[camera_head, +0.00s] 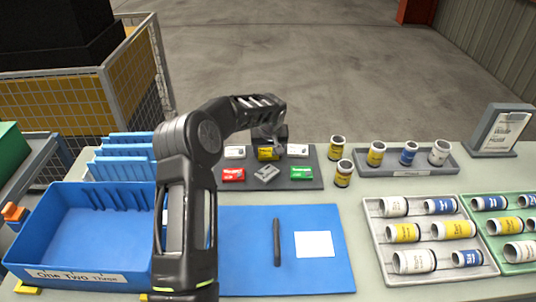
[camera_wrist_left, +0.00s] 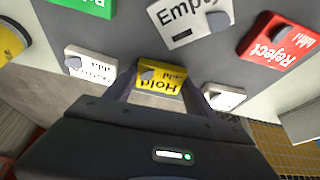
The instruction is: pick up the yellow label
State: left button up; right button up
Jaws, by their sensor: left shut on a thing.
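The yellow label (camera_head: 268,154), marked "Hold", is at the back middle of the dark grey label tray (camera_head: 312,178). In the left wrist view the yellow label (camera_wrist_left: 161,78) sits between the two fingers of my left gripper (camera_wrist_left: 158,90). My left gripper (camera_head: 268,145) comes down over it from above and is shut on it. I cannot tell whether the label is clear of the tray. My right gripper is not in view.
White labels (camera_head: 235,152) (camera_head: 298,150) flank the yellow one. A red label (camera_head: 233,174), a grey label (camera_head: 267,172) and a green label (camera_head: 301,173) lie in front. Yellow-banded cans (camera_head: 343,173) stand to the right. A blue mat (camera_head: 330,275) lies nearer me.

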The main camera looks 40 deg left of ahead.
aim_at(268, 154)
pick_arm(q)
jog(key=c, duration=0.5)
jog(key=shift+r, duration=0.1)
jog(key=shift+c, duration=0.2)
notch_tip(268, 154, up, 10)
jog(key=b, duration=0.1)
dwell(0.6)
jog(key=s+d+m+h, duration=0.1)
jog(key=s+d+m, duration=0.3)
jog(key=d, duration=1)
jog(key=s+d+m+t+h, duration=0.1)
jog(key=s+d+m, duration=0.3)
jog(key=d, duration=1.1)
jog(key=s+f+h, duration=0.1)
jog(key=s, duration=0.2)
